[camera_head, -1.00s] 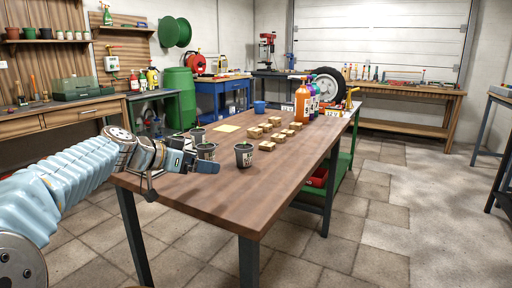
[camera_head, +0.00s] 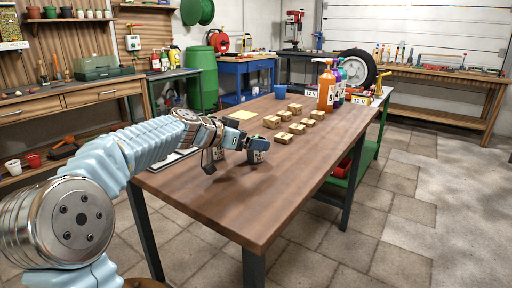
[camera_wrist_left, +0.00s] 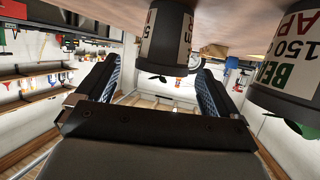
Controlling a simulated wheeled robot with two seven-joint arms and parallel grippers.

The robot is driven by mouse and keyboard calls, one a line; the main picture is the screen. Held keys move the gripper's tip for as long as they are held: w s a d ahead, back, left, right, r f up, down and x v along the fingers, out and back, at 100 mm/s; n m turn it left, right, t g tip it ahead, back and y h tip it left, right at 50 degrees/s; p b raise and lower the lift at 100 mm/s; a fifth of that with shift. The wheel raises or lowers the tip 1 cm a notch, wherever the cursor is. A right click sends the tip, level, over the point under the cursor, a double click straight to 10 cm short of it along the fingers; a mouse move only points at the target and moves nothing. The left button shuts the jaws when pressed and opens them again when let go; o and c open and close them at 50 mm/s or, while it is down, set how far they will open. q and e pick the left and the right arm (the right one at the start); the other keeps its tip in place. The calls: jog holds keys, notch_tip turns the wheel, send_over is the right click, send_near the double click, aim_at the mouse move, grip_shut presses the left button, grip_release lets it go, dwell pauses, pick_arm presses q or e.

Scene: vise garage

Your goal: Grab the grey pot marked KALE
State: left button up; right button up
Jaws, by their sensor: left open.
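My left gripper (camera_head: 238,141) is over the near left part of the table in the head view. In the left wrist view its jaws (camera_wrist_left: 157,72) are open. A dark grey pot (camera_wrist_left: 167,38) with a white label shows between the fingers there, upside down in the picture; I cannot tell whether it touches them. A second dark grey pot (camera_wrist_left: 281,103) stands to the right, its label partly reading "BE", "AP" and "150". In the head view one pot (camera_head: 259,156) shows partly behind the gripper. No KALE marking is readable. My right gripper is out of view.
The wooden table (camera_head: 235,205) is clear at its near end.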

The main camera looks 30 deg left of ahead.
pick_arm(q)
jog(key=p+x, duration=0.1)
jog(key=x, duration=0.3)
jog(key=shift+w+r+p, duration=0.1)
jog(key=shift+p, duration=0.2)
jog(key=shift+w, duration=0.25)
jog(key=shift+c, duration=0.4)
jog(key=c, duration=1)
